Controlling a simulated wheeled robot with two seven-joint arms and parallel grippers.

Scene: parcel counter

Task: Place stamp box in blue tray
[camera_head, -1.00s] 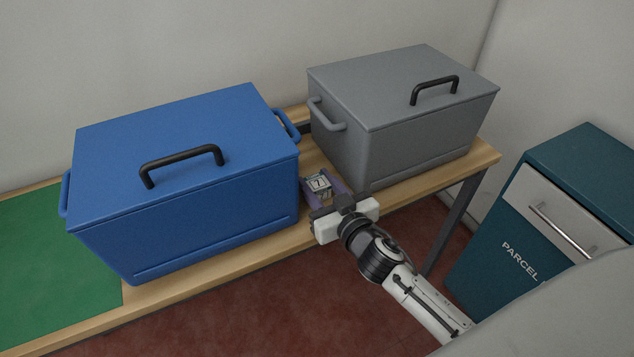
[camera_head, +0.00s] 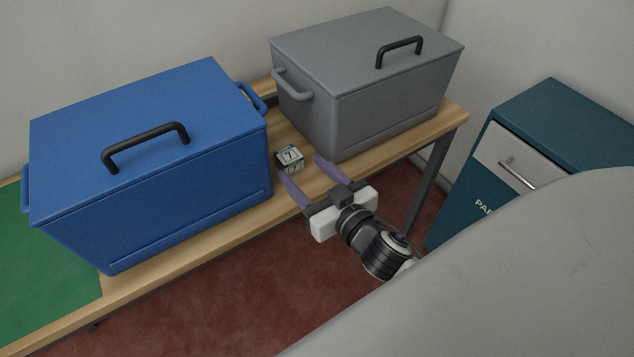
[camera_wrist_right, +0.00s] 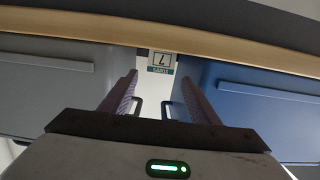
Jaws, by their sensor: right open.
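The stamp box (camera_head: 289,159) is a small box with a "7" on its face. It stands on the wooden counter between the blue tray (camera_head: 165,205) and the grey box. The blue tray is a large blue bin with a lid on and a black handle on top. My right gripper (camera_head: 304,182) is open and empty, its purple fingers pointing at the stamp box from the counter's front side. In the right wrist view the stamp box (camera_wrist_right: 161,62) shows beyond the fingertips, between them and apart from them. My left gripper is not in view.
A grey lidded box (camera_head: 330,105) stands right of the stamp box, leaving a narrow gap. A green mat (camera_head: 45,275) lies at the counter's left end. A teal parcel cabinet (camera_head: 560,125) stands on the floor at right. The wooden counter (camera_head: 190,243) has a narrow clear front strip.

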